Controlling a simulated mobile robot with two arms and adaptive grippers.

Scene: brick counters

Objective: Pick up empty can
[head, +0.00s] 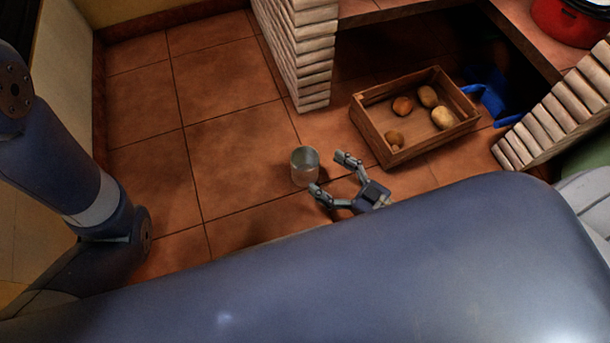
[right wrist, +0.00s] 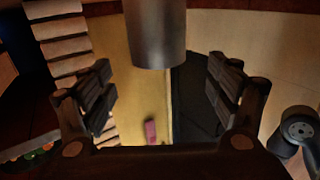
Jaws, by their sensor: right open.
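The empty can (head: 305,168) is a plain grey metal cylinder, open at the top, on or near the tiled floor in the head view. My right gripper (head: 331,174) is open just to the right of the can, with its fingers spread towards it. In the right wrist view the can (right wrist: 155,35) shows at the top middle, ahead of and between the two open fingers (right wrist: 160,90). The fingers do not appear to touch it. My left arm shows at the left of the head view, but its gripper is out of sight.
A wooden crate (head: 416,145) with several potatoes stands right of the gripper. A blue dustpan-like object (head: 490,97) lies behind it. Brick counter supports (head: 302,50) rise at the back and right. A red pot (head: 570,22) sits on the counter. Floor left of the can is clear.

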